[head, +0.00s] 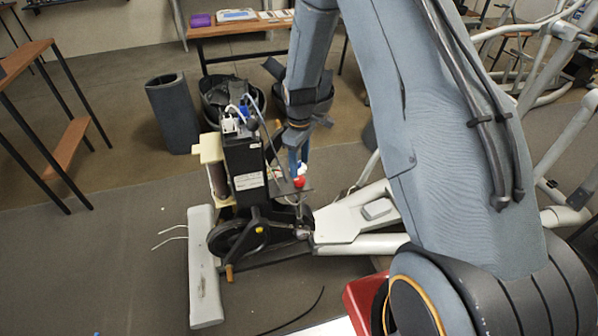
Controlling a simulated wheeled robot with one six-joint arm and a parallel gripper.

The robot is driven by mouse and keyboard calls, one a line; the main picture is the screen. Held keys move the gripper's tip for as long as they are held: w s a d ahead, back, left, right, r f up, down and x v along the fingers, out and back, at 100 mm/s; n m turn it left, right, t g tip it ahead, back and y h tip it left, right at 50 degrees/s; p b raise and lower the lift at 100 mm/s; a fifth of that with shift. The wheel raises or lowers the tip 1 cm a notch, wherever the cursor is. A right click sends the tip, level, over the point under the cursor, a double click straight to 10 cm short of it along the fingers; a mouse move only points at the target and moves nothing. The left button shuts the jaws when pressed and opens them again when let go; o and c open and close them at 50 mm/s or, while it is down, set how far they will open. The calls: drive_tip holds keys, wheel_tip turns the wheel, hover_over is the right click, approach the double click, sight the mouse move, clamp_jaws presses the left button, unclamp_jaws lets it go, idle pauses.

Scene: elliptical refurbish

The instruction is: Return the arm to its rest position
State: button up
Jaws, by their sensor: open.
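My grey arm rises from the lower right, bends out of the top of the head view, and comes down again near the middle. My gripper (297,165) is small and partly hidden at the lower end of that arm, pointing down. It is open, and I see nothing held in it. It is close to the right side of a partly stripped elliptical machine (243,165) with a black upright housing. A red round part (299,182) shows just below the gripper; I cannot tell whether they touch.
A wooden bench (240,29) with a purple box (201,20) stands behind. A dark bin (172,112) and black tubs stand on the floor. A wooden shelf unit (24,57) is at left. Pale exercise-machine frames (545,70) crowd the right. Floor at lower left is mostly clear.

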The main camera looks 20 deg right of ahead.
drive_tip(key=shift+r, duration=0.85)
drive_tip(key=shift+r, duration=0.1)
drive_tip(key=s+r+m, duration=0.4)
drive_tip(key=s+r, duration=0.4)
drive_tip(key=s, duration=0.4)
drive_tip(key=s+r+m+t, duration=0.1)
drive_tip(key=s+r+m, duration=0.4)
drive_tip(key=s+r, duration=0.4)
drive_tip(key=s, duration=0.3)
drive_tip(key=shift+s+a, duration=0.3)
drive_tip(key=shift+s, duration=0.1)
